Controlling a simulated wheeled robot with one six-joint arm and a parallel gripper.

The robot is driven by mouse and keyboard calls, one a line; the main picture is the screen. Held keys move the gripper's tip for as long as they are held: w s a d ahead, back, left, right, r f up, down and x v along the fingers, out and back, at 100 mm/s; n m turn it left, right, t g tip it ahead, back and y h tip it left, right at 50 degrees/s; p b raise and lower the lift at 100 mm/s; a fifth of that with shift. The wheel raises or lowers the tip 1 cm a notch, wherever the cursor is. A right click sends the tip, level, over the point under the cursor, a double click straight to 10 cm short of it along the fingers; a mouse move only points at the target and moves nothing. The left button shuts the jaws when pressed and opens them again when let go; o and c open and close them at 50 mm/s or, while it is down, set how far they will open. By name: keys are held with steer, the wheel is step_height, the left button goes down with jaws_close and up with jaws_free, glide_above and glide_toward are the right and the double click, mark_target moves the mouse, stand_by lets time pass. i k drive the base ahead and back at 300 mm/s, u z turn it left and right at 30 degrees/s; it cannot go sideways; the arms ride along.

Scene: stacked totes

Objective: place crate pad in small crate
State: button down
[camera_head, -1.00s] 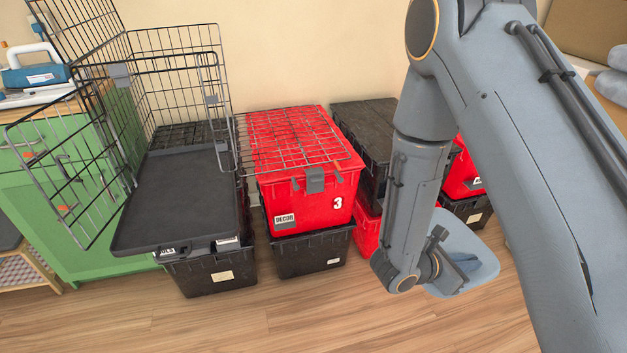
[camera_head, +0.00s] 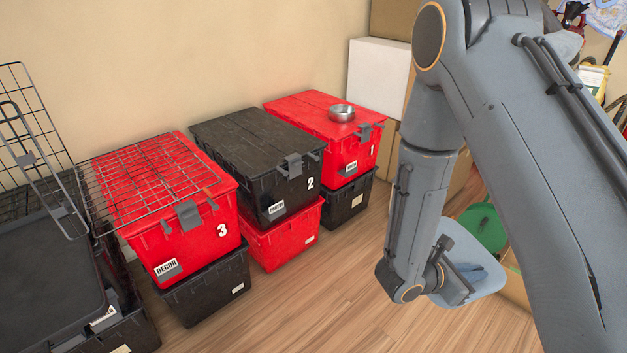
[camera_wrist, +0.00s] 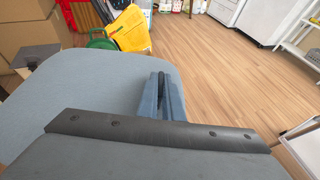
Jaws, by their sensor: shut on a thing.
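The crate pad (camera_head: 480,284), a flat grey-blue cushion with rounded corners, hangs below my forearm in the head view. It also fills much of the wrist view (camera_wrist: 105,75). My gripper (camera_head: 466,275) is shut on it, and its blue fingers (camera_wrist: 166,98) show over the pad in the wrist view; the exact grip is partly hidden. The small crate (camera_head: 45,150) is a black wire cage at the far left of the head view, cut off by the frame. Its black tray (camera_head: 45,265) looks bare. My gripper is well to the right of the crate.
Stacked totes stand between crate and arm: red tote 3 (camera_head: 190,245) with a wire panel (camera_head: 150,180) lying over it, black tote 2 (camera_head: 250,135), and a red tote (camera_head: 300,105) bearing a metal bowl (camera_head: 341,113). Wood floor (camera_head: 330,290) in front is clear.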

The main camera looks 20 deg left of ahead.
mark_target(22, 291)
steer(key=z, duration=0.85)
steer(key=i, duration=0.8)
steer(key=u, duration=3.4)
